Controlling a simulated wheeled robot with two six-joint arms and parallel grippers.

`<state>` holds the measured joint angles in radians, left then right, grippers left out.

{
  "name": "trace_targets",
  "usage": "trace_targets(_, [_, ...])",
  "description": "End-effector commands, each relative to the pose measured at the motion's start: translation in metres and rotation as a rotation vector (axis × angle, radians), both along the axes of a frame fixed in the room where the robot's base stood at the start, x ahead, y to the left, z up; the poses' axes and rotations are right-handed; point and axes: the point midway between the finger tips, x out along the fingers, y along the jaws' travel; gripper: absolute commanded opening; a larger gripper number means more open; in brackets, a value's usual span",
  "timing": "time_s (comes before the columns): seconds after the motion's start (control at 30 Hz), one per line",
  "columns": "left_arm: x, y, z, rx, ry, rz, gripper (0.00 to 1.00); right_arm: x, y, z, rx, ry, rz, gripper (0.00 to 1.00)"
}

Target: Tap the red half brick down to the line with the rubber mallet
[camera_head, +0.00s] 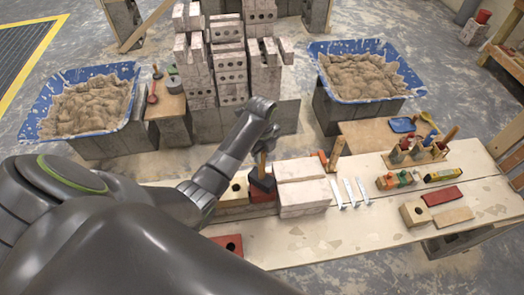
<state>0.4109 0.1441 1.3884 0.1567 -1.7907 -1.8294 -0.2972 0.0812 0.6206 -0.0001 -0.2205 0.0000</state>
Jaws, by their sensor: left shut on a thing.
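My left arm comes in from the left and its gripper (264,138) is shut on the wooden handle of the rubber mallet. The mallet's black head (262,184) hangs below, over a red half brick (263,197) that is mostly hidden. The brick sits between a tan block (236,191) on its left and pale bricks (302,195) on its right. I cannot tell whether the head touches the brick. The line cannot be made out. My right gripper is not in view.
A red block with a hole (229,244) lies at the front of the plank bench (350,240). Metal tools (350,192), a spirit level (444,174) and a tool rack (418,152) lie to the right. Mortar tubs (130,128) (372,98) flank stacked bricks (232,75) behind.

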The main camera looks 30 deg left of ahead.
Motion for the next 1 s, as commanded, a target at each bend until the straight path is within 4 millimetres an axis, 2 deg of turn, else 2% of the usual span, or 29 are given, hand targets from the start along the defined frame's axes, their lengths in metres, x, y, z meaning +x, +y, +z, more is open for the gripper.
trace_targets(0.03, [0.001, 0.000, 0.012, 0.001, -0.004, 0.000, 0.00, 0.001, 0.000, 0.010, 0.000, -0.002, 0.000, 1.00])
trace_targets(0.1, [0.001, 0.000, 0.023, 0.000, -0.005, 0.000, 0.00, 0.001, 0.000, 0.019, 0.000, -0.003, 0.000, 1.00])
trace_targets(0.2, [0.002, 0.000, 0.034, 0.001, -0.009, 0.000, 0.00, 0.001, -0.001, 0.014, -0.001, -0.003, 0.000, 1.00])
trace_targets(0.43, [0.001, 0.000, 0.038, 0.000, -0.004, 0.000, 0.00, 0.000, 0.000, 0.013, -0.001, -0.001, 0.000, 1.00])
trace_targets(0.73, [0.001, -0.001, 0.026, 0.001, -0.004, 0.001, 0.00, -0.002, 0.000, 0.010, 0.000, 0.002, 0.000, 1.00])
trace_targets(0.9, [0.000, -0.001, -0.017, 0.000, 0.000, 0.001, 0.00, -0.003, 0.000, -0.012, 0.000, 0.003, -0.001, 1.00])
trace_targets(0.93, [0.002, -0.001, -0.006, 0.000, -0.005, 0.000, 0.00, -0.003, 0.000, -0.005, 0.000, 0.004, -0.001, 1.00])
trace_targets(1.0, [0.001, -0.001, -0.002, 0.000, -0.005, 0.000, 0.00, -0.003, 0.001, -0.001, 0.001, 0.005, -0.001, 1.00])
